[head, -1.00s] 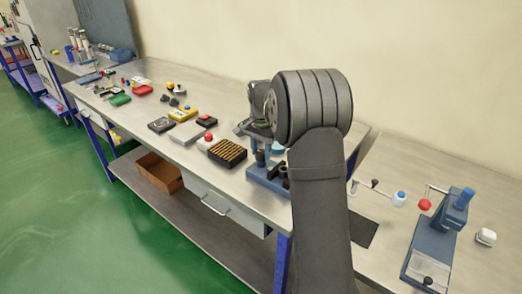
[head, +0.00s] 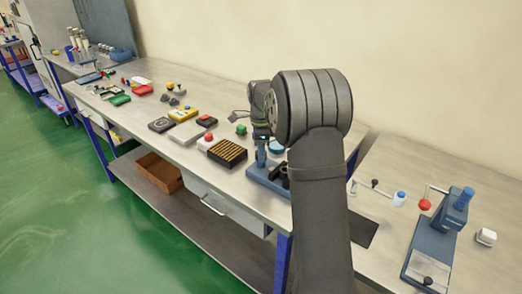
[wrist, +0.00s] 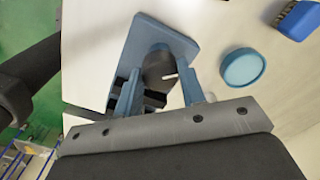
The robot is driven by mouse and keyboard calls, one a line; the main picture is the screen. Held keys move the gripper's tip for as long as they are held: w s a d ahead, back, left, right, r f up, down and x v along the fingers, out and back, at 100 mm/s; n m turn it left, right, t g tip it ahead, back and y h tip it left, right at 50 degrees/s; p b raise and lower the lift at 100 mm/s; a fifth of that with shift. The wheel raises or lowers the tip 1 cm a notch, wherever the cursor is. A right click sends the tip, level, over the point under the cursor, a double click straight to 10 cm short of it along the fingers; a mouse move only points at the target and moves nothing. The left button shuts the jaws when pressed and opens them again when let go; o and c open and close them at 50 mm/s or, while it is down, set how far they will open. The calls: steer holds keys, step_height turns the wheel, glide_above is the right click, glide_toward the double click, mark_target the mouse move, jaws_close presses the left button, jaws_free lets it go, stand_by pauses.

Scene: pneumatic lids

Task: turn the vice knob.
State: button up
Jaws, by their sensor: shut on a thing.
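The blue vice (head: 256,174) stands on the bench in the head view, partly behind my arm. In the wrist view its blue base plate (wrist: 150,32) lies beyond the fingers. The dark round vice knob (wrist: 152,68), with a white line mark on it, sits between the two blue-grey fingers of my gripper (wrist: 160,80). My gripper is shut on the knob. In the head view my gripper (head: 261,150) points down above the vice, and the knob cannot be made out there.
A light-blue round lid (wrist: 242,67) and a dark-blue brush-like thing (wrist: 300,20) lie right of the vice in the wrist view. A box of brass-coloured rows (head: 227,153) and a green part (head: 241,129) lie nearby on the bench. A blue press (head: 440,235) stands farther right.

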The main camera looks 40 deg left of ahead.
steer(key=m, duration=0.4)
steer(key=shift+r+m, duration=0.1)
steer(key=shift+m, duration=2.7)
steer(key=o, duration=1)
step_height(320, 180, up, 17)
steer(key=shift+r, duration=0.15)
step_height(320, 180, down, 18)
steer(key=shift+r, duration=0.25)
